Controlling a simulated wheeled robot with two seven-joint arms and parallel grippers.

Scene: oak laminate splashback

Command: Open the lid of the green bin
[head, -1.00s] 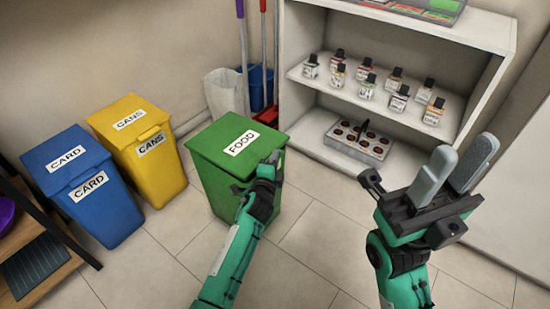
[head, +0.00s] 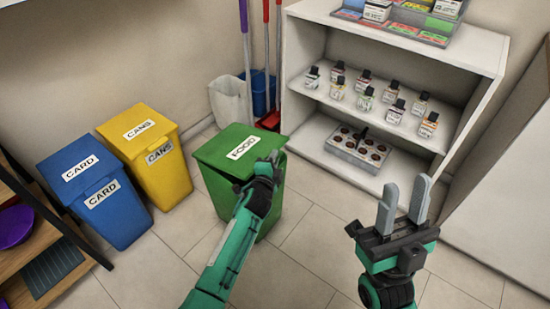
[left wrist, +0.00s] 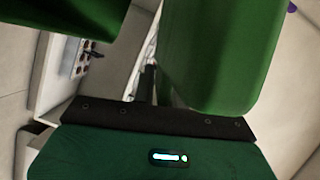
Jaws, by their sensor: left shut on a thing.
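The green bin (head: 215,195) stands on the tiled floor, with a white FOOD label on its lid (head: 215,155). My left gripper (head: 274,158) is at the lid's right front edge and is shut on the lid; its fingertips are small and partly hidden.
A yellow CANS bin (head: 165,180) and a blue CARD bin (head: 115,220) stand to the left. A white shelf (head: 480,60) with several small bottles and a grey tray (head: 345,150) is behind. Brooms and a red dustpan (head: 270,121) are behind the bin. Floor in front is clear.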

